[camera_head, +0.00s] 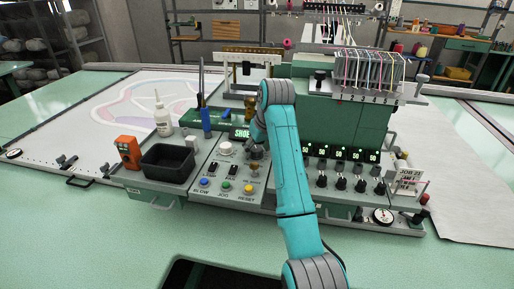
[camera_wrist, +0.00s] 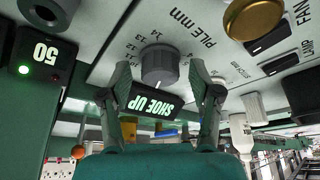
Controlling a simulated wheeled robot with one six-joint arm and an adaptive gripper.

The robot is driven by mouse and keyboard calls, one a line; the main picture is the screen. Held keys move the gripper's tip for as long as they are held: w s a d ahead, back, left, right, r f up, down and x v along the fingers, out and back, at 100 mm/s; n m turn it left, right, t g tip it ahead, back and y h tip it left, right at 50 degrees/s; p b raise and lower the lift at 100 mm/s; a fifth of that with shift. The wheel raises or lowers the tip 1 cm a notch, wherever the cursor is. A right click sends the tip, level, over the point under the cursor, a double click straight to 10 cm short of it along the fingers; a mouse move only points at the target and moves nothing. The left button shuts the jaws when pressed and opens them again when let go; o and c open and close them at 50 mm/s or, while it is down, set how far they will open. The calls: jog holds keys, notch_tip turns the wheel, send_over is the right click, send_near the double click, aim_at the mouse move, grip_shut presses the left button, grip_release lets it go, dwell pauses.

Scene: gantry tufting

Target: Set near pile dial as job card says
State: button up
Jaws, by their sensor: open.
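A grey knurled dial (camera_wrist: 158,65) sits on the pale panel in the wrist view, with an upside-down PILE mm scale of small numbers around it. Its setting is not clear to me. My gripper (camera_wrist: 160,74) is open, with one finger on each side of the dial; I cannot tell whether they touch it. In the head view my gripper (camera_head: 256,150) is over the console behind my arm, and this dial is mostly hidden there.
A SHOE UP display (camera_wrist: 155,105) is close by the fingers. A white knob (camera_head: 225,148), toggle switches and the blue button (camera_head: 204,183) share the panel. A black bin (camera_head: 168,162) stands left. Several small knobs with green 50 readouts (camera_head: 340,153) are right of my arm.

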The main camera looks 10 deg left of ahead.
jog(key=c, duration=1.1)
jog(key=shift+c, duration=0.2)
jog(key=m+h, duration=0.1)
jog(key=m, duration=0.3)
jog(key=shift+s+a+m+t+h, duration=0.1)
jog(key=shift+a+m+t+h, duration=0.1)
jog(key=shift+m+t+h, duration=0.15)
jog(key=m+h, duration=0.2)
jog(key=m, duration=0.3)
jog(key=shift+m, duration=0.35)
jog(key=shift+f, duration=0.1)
jog(key=o, duration=1.1)
jog(key=shift+o, duration=0.2)
